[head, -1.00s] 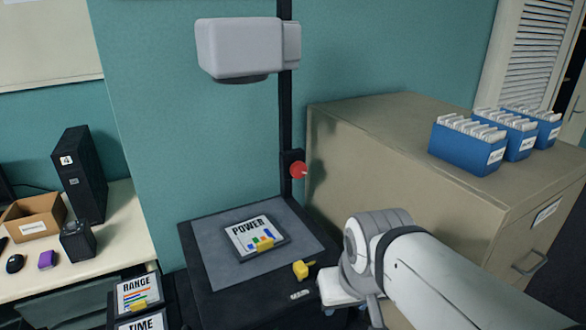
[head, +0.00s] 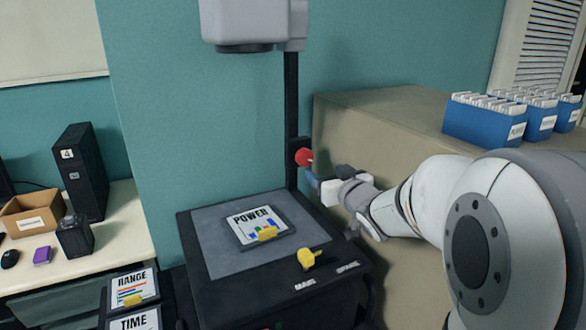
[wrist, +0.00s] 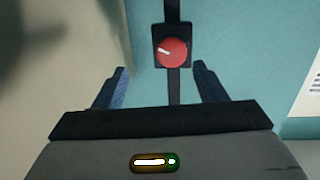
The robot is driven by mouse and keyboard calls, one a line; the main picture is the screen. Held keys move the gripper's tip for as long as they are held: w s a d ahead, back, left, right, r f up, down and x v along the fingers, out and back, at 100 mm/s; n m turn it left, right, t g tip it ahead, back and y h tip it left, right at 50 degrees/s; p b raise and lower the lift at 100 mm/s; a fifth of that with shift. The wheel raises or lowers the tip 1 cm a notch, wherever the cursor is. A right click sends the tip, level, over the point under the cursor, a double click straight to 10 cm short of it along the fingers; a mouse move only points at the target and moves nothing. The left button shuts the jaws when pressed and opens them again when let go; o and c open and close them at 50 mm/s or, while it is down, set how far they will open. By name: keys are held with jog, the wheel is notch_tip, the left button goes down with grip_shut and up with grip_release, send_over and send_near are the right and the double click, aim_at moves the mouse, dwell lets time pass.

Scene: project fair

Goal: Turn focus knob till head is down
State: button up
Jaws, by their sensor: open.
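The red focus knob (head: 304,157) sits on a black block partway up the dark vertical column (head: 291,95). The grey head (head: 250,22) is high on the column, its top cut off by the picture edge. My gripper (head: 312,182) is just below and right of the knob in the head view. In the wrist view the red knob (wrist: 172,52), with a white pointer mark aimed to the upper left, lies ahead of and between my open fingers (wrist: 160,82). The fingers are empty and apart from the knob.
A POWER card (head: 256,222) lies on the stand's grey base plate (head: 215,262). A yellow knob (head: 308,258) is at the base's front. A beige cabinet (head: 380,120) with blue file boxes (head: 485,122) stands close on the right. A desk (head: 120,235) is at left.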

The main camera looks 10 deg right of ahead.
aim_at(307, 160)
jog(key=w+a, duration=0.1)
jog(key=w, duration=0.1)
jog(key=w+a+y, duration=0.1)
jog(key=w, duration=0.2)
jog(key=w+a+n+y+p, duration=0.1)
jog(key=w, duration=0.2)
jog(key=shift+w+a+t, duration=0.15)
jog(key=shift+a+t, duration=0.05)
jog(key=shift+t, duration=0.1)
jog(key=shift+c, duration=0.4)
jog(key=c, duration=0.9)
